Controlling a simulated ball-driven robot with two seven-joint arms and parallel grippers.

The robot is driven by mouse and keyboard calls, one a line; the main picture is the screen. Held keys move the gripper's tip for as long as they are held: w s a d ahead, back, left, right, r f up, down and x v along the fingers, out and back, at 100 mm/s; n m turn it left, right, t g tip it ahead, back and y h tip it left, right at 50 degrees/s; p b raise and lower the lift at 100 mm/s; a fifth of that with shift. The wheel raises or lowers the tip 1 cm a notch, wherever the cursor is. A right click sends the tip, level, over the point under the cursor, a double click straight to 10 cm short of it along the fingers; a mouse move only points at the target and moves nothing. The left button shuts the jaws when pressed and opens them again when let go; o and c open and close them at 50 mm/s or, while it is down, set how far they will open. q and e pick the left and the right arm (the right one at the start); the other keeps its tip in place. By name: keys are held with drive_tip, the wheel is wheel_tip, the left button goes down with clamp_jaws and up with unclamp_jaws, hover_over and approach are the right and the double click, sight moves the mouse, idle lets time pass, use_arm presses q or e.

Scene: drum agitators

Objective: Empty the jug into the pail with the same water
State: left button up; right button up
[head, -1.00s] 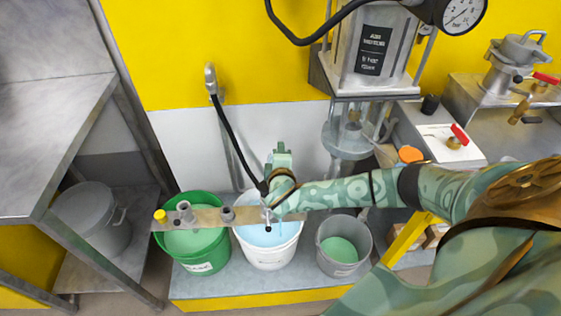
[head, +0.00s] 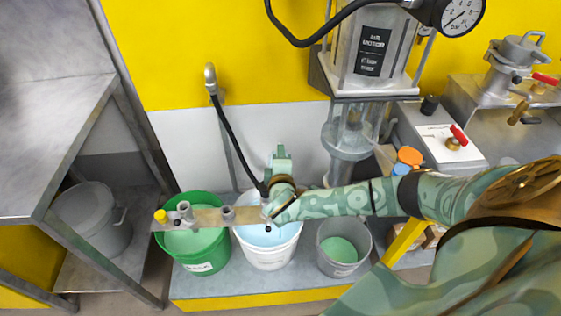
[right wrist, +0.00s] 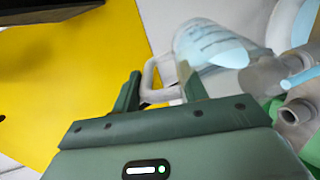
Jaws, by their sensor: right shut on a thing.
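My right gripper (right wrist: 160,82) is shut on the white handle (right wrist: 152,78) of a clear jug (right wrist: 203,42). The jug is tilted, with pale blue water (right wrist: 222,54) towards its lower end. A thin pale blue streak (right wrist: 300,76) shows to its right; I cannot tell if it is pouring water. In the head view my right wrist is over the back of a white pail (head: 268,258) of light blue water and hides the jug. A green pail (head: 203,268) with green liquid stands left of it. A grey pail (head: 341,268) with green liquid stands right. My left gripper is out of view.
A metal bar with fittings (head: 207,217) crosses above the green and white pails. A black hose (head: 236,142) hangs behind them. A drum machine (head: 370,55) stands at the back. A grey bin (head: 90,215) sits under the left bench (head: 50,120).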

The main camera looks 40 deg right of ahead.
drive_tip(key=shift+s+a+r+t, duration=0.2)
drive_tip(key=shift+s+a+t, duration=0.15)
drive_tip(key=shift+s, duration=0.2)
idle(0.4)
drive_tip(key=shift+s+a+f+t+h+b, duration=0.3)
drive_tip(key=shift+s+f+t+h+b, duration=0.1)
drive_tip(key=shift+h+b, duration=0.1)
